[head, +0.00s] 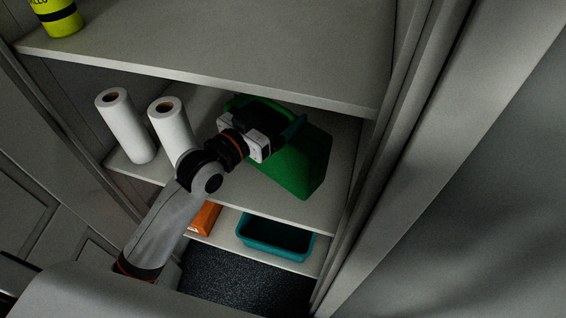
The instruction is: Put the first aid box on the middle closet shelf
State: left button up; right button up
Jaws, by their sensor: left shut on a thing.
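A green box, which looks like the first aid box (304,172), is at the middle closet shelf (285,209), toward its right side. It is tilted in the picture, and I cannot tell whether it rests on the shelf board. My left gripper (285,138) reaches in from the left and is shut on the box near its top. The gripper hides part of the box's top and left side. My right gripper is not in view.
Two white paper rolls (125,126) stand left on the middle shelf. The upper shelf (230,65) holds a yellow container (58,17). A teal bin (276,240) and an orange item (205,217) sit on the lower shelf. The closet's right frame (415,150) is close beside the box.

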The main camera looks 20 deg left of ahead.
pick_arm(q)
jog(key=shift+s+a+f, duration=0.1)
jog(key=shift+s+f, duration=0.05)
jog(key=shift+f, duration=4.3)
jog(key=o, duration=1.5)
jog(key=shift+s, duration=0.25)
jog(key=shift+b+v, duration=1.1)
jog(key=shift+v, duration=4.7)
